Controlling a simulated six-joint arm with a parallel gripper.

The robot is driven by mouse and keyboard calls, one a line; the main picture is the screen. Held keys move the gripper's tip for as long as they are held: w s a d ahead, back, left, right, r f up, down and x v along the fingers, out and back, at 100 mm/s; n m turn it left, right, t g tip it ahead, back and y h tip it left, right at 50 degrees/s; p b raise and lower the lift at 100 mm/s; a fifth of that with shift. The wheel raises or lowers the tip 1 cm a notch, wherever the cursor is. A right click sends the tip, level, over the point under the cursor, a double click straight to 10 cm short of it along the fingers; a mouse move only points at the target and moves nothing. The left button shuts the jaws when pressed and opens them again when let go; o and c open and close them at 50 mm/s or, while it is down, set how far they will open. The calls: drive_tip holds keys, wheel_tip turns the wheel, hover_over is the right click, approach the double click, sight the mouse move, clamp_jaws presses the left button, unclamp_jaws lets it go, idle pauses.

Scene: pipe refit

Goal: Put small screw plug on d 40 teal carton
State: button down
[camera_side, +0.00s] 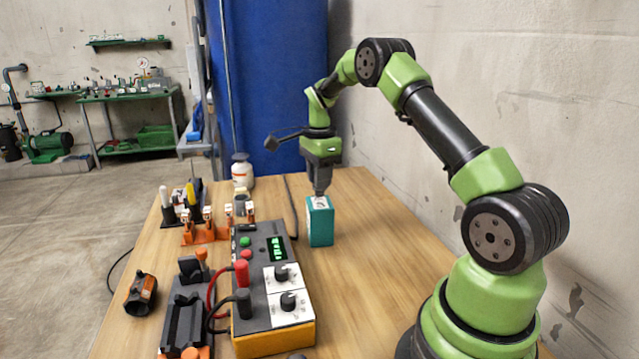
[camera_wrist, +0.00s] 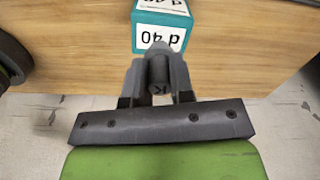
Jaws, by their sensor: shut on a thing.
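The teal carton (camera_side: 320,226) stands upright on the table, with a white top. In the wrist view the teal carton (camera_wrist: 141,17) shows white labels reading "d 40". My gripper (camera_side: 321,192) points down right over the carton's top. In the wrist view my gripper (camera_wrist: 159,66) is shut on a small dark grey plug (camera_wrist: 159,75) marked with a letter K. The plug is held at the carton's top edge in the picture; I cannot tell whether it touches the carton.
A control box (camera_side: 262,290) with knobs and red and black leads stands left of the carton. An orange rack (camera_side: 203,236) with small fittings and a white bottle (camera_side: 242,171) are behind it. The table (camera_side: 375,250) right of the carton is clear.

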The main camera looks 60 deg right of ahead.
drive_tip(key=shift+f, duration=0.8)
drive_tip(key=shift+f, duration=0.15)
drive_tip(key=c, duration=1)
unclamp_jaws()
